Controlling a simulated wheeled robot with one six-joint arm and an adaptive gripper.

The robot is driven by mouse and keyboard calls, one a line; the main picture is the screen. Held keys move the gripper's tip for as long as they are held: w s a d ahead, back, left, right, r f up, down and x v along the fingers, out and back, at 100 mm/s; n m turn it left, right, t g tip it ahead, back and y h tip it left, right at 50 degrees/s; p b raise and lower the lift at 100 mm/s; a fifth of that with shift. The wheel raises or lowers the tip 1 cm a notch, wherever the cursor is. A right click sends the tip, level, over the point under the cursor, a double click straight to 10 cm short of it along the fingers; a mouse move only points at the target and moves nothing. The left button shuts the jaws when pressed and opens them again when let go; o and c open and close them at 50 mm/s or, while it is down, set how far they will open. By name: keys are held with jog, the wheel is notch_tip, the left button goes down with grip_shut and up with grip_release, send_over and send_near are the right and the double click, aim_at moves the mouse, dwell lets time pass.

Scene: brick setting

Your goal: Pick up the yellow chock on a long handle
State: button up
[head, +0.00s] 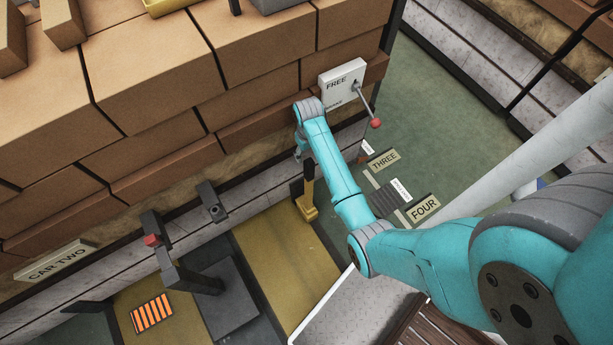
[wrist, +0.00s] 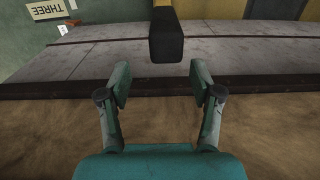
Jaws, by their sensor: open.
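The yellow chock (head: 307,211) stands on the floor near the brick wagon's side in the head view, its long handle upright with a dark grip at the top. In the wrist view the dark grip (wrist: 166,42) shows at top centre, with a sliver of yellow (wrist: 162,3) above it. My gripper (wrist: 160,83) is open and empty, its two fingers spread. The grip lies just beyond the fingertips, roughly in line with the gap and apart from both fingers. In the head view my gripper (head: 300,153) is close to the top of the handle and partly hidden by my arm.
Stacked brown blocks (head: 170,70) fill the upper left. A white FREE box (head: 342,84) with a red-tipped lever is at the right of the stack. A dark pedestal with a red knob (head: 152,240) stands lower left. THREE (head: 384,160) and FOUR (head: 424,208) signs lie right.

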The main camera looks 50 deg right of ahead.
jog(key=shift+s+a+f, duration=0.1)
jog(key=shift+a+f, duration=0.1)
jog(key=shift+f, duration=1.4)
jog(key=shift+s+a+f, duration=0.1)
jog(key=shift+a+f, duration=0.1)
jog(key=shift+f, duration=1.35)
grip_shut()
jog(key=shift+w+r, duration=0.1)
jog(key=shift+w, duration=0.05)
